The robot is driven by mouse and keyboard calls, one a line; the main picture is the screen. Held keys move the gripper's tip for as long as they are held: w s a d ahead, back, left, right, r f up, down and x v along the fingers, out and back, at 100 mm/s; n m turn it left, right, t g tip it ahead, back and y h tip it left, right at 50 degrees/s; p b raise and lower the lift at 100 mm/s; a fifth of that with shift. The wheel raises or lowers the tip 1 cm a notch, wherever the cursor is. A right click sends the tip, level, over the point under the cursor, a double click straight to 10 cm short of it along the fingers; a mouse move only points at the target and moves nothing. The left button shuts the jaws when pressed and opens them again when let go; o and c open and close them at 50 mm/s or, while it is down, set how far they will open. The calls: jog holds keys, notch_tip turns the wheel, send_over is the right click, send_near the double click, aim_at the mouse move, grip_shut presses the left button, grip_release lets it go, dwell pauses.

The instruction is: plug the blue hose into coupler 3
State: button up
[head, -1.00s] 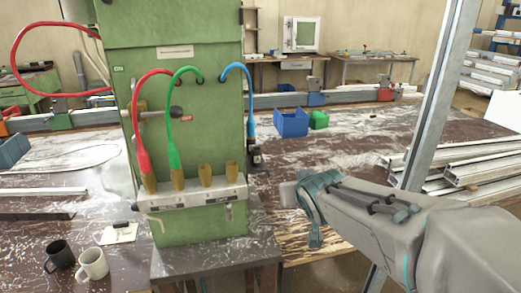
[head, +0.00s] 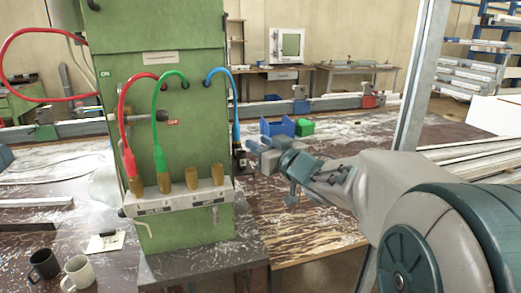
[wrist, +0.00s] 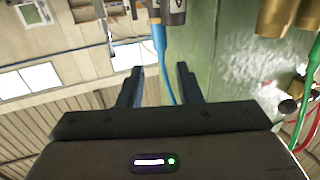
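The blue hose (head: 235,108) arcs out of the green cabinet and hangs down its right side, its lower end at a small dark holder (head: 240,160). My gripper (head: 257,151) is just right of that holder. In the wrist view, my gripper (wrist: 159,72) is open, and the blue hose (wrist: 161,45) runs between or just beyond its fingers, not gripped. Several brass couplers stand in a row on the pale strip; the third from the left (head: 191,178) is empty. The red hose (head: 129,160) is in the first and the green hose (head: 158,155) in the second.
The green cabinet (head: 185,110) stands on a dark bench. Two mugs (head: 77,273) are at lower left. Blue (head: 278,127) and green (head: 305,127) bins sit behind my gripper. An upright metal profile (head: 418,75) rises right of it.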

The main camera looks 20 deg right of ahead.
aim_at(237, 124)
jog(key=x, duration=1)
jog(key=shift+p, duration=0.35)
grip_shut()
jog(key=shift+r+p, duration=0.7)
jog(key=shift+r, duration=0.05)
dwell(0.3)
jog(key=shift+r+p, duration=1.1)
jog(key=shift+r, duration=0.15)
jog(key=shift+s, duration=0.1)
